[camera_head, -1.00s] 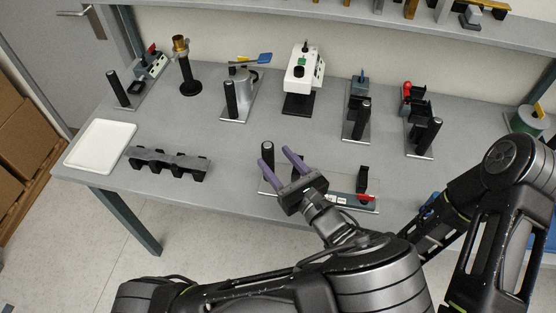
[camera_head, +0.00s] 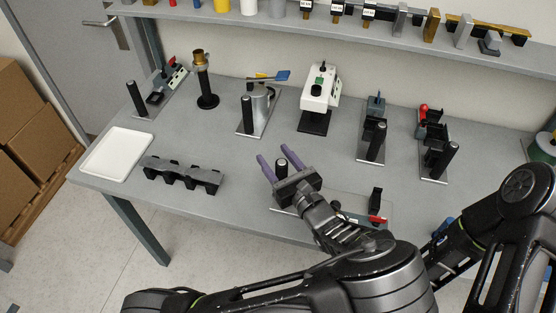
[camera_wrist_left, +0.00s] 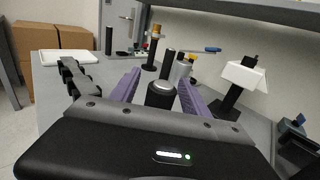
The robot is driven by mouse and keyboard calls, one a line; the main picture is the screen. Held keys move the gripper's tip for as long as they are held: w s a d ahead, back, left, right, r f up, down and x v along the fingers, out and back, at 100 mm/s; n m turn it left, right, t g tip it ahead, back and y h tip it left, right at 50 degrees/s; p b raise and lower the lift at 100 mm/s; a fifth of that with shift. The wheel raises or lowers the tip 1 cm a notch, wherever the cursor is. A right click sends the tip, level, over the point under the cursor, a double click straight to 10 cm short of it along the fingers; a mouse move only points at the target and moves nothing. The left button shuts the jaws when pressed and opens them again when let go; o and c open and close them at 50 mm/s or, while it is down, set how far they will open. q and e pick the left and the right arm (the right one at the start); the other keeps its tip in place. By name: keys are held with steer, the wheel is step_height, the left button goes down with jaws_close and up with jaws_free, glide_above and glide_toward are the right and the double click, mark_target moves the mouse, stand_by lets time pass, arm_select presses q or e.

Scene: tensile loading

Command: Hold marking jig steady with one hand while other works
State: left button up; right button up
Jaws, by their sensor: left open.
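The jig I take for the marking jig is a thin plate (camera_head: 345,207) near the table's front edge. It has a black round post at its left end, and a black block (camera_head: 375,199) and red part (camera_head: 377,220) at its right. My left gripper (camera_head: 272,155) is open, with purple fingers either side of the black post (camera_head: 282,165). In the left wrist view the post (camera_wrist_left: 160,95) stands upright between the fingers, and I cannot tell whether they touch it. My gripper and forearm hide part of the plate. My right gripper is not in view.
A white tray (camera_head: 118,154) and a dark notched rack (camera_head: 183,174) lie at the left. Several fixtures with black handles stand along the back, including a white device (camera_head: 320,90). A shelf (camera_head: 400,38) runs above. The table's middle is mostly clear.

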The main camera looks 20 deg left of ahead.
arm_select(q)
steer(key=shift+c, duration=0.3)
jaws_close()
stand_by(1.0)
